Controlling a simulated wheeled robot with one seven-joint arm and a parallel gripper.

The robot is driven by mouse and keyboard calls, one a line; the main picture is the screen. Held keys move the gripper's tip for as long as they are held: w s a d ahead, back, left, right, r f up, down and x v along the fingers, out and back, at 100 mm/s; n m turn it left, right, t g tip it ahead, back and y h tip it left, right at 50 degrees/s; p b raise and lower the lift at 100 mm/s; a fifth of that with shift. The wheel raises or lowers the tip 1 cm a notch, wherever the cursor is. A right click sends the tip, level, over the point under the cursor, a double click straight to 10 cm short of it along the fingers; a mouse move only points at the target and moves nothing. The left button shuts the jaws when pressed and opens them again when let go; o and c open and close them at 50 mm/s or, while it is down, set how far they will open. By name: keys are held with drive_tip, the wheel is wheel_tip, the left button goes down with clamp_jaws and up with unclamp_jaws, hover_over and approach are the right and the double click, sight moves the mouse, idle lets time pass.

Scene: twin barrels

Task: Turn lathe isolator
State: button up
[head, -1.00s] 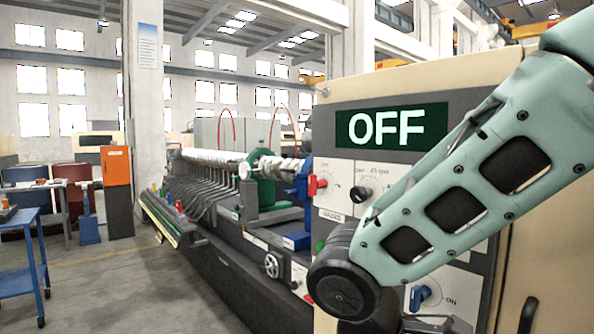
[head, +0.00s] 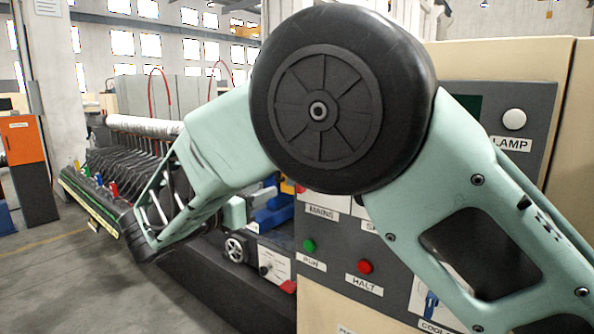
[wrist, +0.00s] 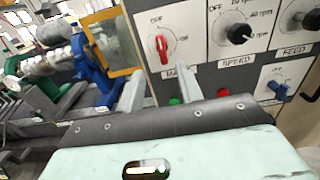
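A red rotary handle (wrist: 161,46) sits on a white plate above a partly covered label starting "MA". Its handle stands upright toward the OFF mark; another mark is at its right. In the head view only a sliver of red (head: 299,188) shows above the MAINS label (head: 322,212), the rest being behind my arm. My gripper (wrist: 160,78) is open and empty in the wrist view, its two fingers apart and pointing at the panel, below the red handle. The distance to the panel is hard to tell.
A black SPEED knob (wrist: 239,33), a FEED knob (wrist: 305,18) and a blue knob (wrist: 278,89) are to the right. Green (head: 308,245) and red (head: 365,266) buttons sit below MAINS. The lathe bed with a handwheel (head: 236,249) lies left.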

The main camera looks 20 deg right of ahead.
drive_tip(key=p+x, duration=0.4)
drive_tip(key=x, duration=1)
drive_tip(key=shift+w+d+p, duration=0.1)
drive_tip(key=shift+d+p, duration=0.15)
drive_tip(key=shift+p, duration=0.05)
drive_tip(key=shift+c, duration=0.3)
drive_tip(key=shift+f, duration=0.1)
clamp_jaws()
